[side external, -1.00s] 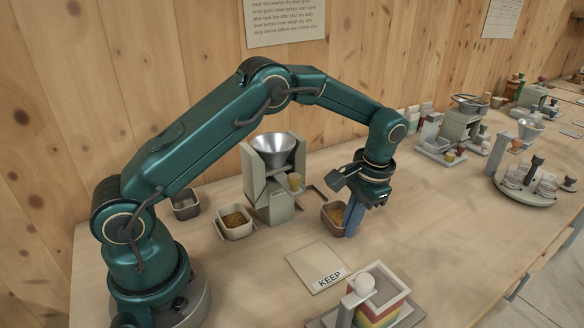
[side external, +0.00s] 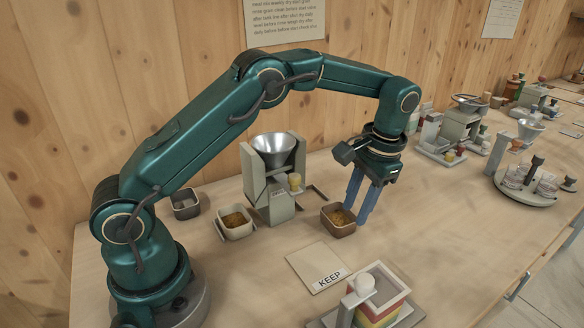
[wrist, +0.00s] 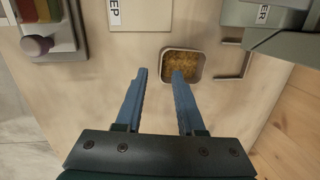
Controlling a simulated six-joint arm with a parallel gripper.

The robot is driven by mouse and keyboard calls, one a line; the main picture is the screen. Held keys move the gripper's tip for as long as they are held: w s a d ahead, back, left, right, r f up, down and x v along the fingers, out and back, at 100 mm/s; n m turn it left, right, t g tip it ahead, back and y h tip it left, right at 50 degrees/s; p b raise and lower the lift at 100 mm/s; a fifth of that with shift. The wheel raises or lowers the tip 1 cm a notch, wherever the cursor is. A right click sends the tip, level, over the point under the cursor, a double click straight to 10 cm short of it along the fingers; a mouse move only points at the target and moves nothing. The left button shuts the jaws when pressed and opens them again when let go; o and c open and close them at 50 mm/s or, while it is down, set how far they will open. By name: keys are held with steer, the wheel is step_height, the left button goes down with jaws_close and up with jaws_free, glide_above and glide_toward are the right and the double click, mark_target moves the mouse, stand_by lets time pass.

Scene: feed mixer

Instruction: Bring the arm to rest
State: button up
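My gripper (side external: 369,205) is open and empty, with its two blue fingers apart and pointing down. In the side view it is just right of and a little above a brown square bin (side external: 338,223) of golden grain. I cannot tell whether the finger touches the bin.
The feed mixer with a metal hopper (side external: 274,150) stands left of the bin. A pale bin of grain (side external: 219,225) and a grey bin (side external: 186,206) are farther left. A KEEP card (side external: 308,262) and a striped block unit (side external: 384,288) lie in front.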

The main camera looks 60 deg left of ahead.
steer(key=shift+r, duration=0.15)
steer(key=s+r+t, duration=0.2)
steer(key=s+r, duration=0.2)
steer(key=r, duration=0.3)
steer(key=s+r+t, duration=0.2)
steer(key=s+r, duration=0.2)
steer(key=r, duration=0.4)
steer(key=s+f+t+h, duration=0.1)
steer(key=s+f, duration=0.4)
steer(key=s, duration=0.6)
steer(key=shift+s+d+f+n+t+h, duration=0.25)
steer(key=shift+f+n+t+h, duration=0.15)
steer(key=shift+t, duration=0.4)
steer(key=shift+a, duration=0.1)
steer(key=o, duration=1)
